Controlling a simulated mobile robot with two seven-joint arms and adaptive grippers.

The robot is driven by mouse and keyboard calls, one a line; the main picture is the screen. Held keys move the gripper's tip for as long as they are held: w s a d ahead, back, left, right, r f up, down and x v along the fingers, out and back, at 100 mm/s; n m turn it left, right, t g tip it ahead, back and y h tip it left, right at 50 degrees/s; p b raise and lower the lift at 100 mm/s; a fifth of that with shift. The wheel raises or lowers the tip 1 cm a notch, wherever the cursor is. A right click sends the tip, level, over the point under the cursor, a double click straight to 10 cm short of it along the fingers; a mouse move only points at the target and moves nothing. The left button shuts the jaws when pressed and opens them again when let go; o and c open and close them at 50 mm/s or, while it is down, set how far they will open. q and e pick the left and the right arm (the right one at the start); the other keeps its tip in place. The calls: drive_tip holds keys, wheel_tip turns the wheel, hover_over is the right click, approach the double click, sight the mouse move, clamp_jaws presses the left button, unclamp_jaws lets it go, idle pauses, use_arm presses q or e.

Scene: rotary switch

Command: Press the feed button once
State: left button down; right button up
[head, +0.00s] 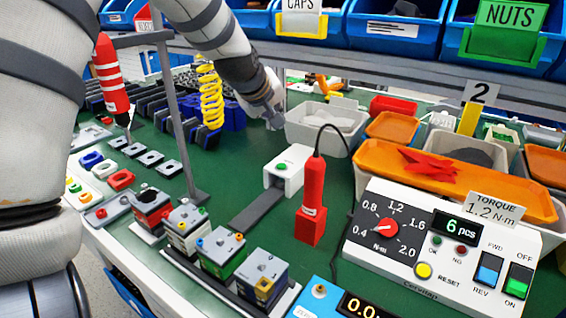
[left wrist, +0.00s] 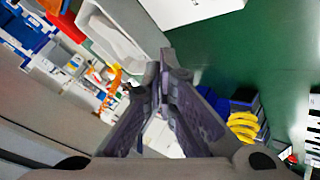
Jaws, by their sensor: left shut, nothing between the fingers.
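A small white box (head: 288,168) stands on the green bench in the middle of the head view, at the end of a dark grey strip. A small green button (head: 282,166) sits on its top; no label is readable, so I cannot confirm that it is the feed button. My left gripper (head: 273,118) is above and behind the box, clear of it, beside a pale bin. In the left wrist view my left gripper (left wrist: 166,62) has its fingertips together, with nothing between them. My right gripper is not in view.
A red screwdriver (head: 313,195) stands upright right of the box. The torque controller (head: 440,245) is at front right. A grey post (head: 177,130) rises on the left near the yellow coiled cord (head: 210,95). A pale bin (head: 325,125) stands behind the box.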

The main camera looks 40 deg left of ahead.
sight(278, 165)
use_arm(q)
drive_tip(key=shift+w+f, duration=0.1)
drive_tip(key=shift+f, duration=4.4)
drive_tip(key=shift+f, duration=0.1)
drive_tip(key=shift+f, duration=0.3)
drive_tip(key=shift+f, duration=0.45)
drive_tip(key=shift+r, duration=0.85)
drive_tip(key=shift+r, duration=2.5)
